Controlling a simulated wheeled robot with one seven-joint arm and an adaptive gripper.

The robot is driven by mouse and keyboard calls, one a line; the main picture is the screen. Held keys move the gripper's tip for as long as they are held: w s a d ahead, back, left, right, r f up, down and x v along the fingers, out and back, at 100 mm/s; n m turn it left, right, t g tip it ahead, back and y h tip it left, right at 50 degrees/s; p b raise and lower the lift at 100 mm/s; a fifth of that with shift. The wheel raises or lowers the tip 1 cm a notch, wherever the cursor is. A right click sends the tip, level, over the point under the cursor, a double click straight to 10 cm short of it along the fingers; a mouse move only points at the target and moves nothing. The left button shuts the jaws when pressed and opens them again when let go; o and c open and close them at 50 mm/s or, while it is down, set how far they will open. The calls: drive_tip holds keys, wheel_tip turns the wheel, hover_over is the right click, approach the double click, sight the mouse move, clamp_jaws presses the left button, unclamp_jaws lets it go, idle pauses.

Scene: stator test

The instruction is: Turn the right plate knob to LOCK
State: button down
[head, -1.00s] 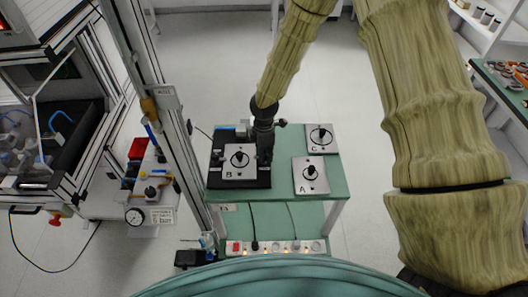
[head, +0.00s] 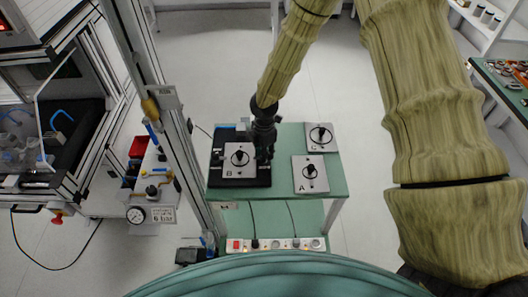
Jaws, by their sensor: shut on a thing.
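Plate B (head: 236,173) lies flat in a black fixture (head: 262,181) on the green table. A round dial with a black knob (head: 240,158) shows in the plate's middle. My gripper (head: 263,156) points down at the fixture's right side, beside plate B. It is shut on the right plate knob, which its fingers mostly hide. The knob's angle and any LOCK marking cannot be read. A small dark knob (head: 217,157) stands at the fixture's left side.
Plate A (head: 310,184) and plate C (head: 320,143) lie on the green table (head: 285,165) to the right, each with a black knob. A metal frame post (head: 183,145) stands close left of the table. A lit power strip (head: 275,244) lies below in front.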

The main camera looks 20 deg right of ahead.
drive_tip(key=c, duration=1.2)
unclamp_jaws()
drive_tip(key=shift+r, duration=0.15)
wheel_tip(320, 180, up, 12)
